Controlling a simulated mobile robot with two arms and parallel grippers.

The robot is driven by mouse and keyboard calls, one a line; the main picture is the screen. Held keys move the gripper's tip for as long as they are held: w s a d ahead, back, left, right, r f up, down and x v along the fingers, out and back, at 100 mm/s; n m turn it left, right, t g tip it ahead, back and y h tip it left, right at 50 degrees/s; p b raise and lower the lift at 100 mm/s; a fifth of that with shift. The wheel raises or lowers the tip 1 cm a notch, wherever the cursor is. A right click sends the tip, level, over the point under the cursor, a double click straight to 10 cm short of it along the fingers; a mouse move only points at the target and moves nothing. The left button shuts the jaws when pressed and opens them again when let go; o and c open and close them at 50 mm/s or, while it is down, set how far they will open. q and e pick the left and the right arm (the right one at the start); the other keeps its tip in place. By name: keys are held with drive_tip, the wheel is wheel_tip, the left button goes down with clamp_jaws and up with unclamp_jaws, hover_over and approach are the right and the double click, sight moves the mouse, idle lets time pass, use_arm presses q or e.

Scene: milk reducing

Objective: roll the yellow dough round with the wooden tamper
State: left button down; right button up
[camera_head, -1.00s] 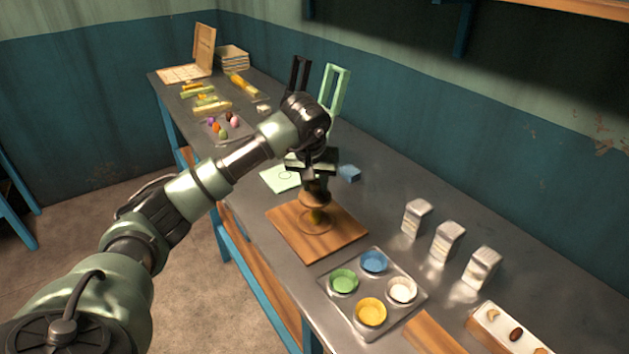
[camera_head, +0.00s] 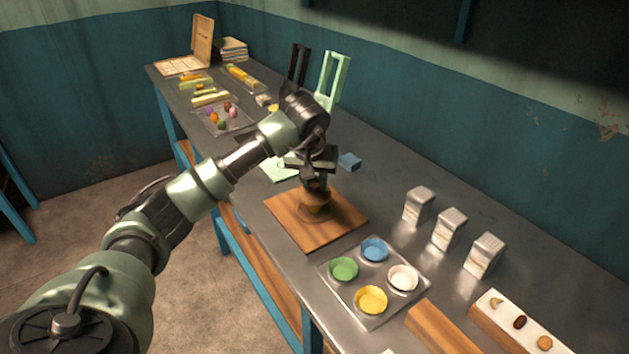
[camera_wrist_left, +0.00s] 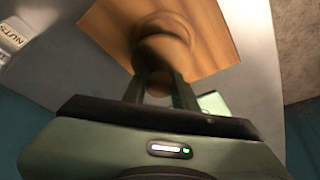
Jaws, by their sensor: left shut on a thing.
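My left gripper (camera_head: 315,172) is shut on the wooden tamper (camera_head: 316,197) and holds it above the middle of the square wooden board (camera_head: 290,226). The tamper's round base is low over the board. A patch of yellow dough (camera_head: 316,211) shows at its base, mostly hidden; I cannot tell whether the two touch all round. In the left wrist view the tamper (camera_wrist_left: 163,48) is blurred between the fingers, over the board (camera_wrist_left: 210,35), and the dough cannot be made out. My right gripper is not in view.
A metal tray (camera_head: 350,300) with green, blue, white and yellow cups stands in front of the board. Several cartons (camera_head: 448,229) stand to the right. Bare metal table lies right of the board.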

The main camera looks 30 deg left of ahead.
use_arm(q)
drive_tip(key=shift+f, duration=0.45)
drive_tip(key=shift+s+f, duration=0.1)
drive_tip(key=shift+f, duration=0.05)
idle(0.7)
drive_tip(key=shift+s+d, duration=0.1)
drive_tip(key=shift+s, duration=0.2)
drive_tip(key=shift+s+d, duration=0.1)
drive_tip(key=shift+s, duration=0.05)
drive_tip(key=shift+d, duration=0.1)
drive_tip(key=shift+d, duration=0.2)
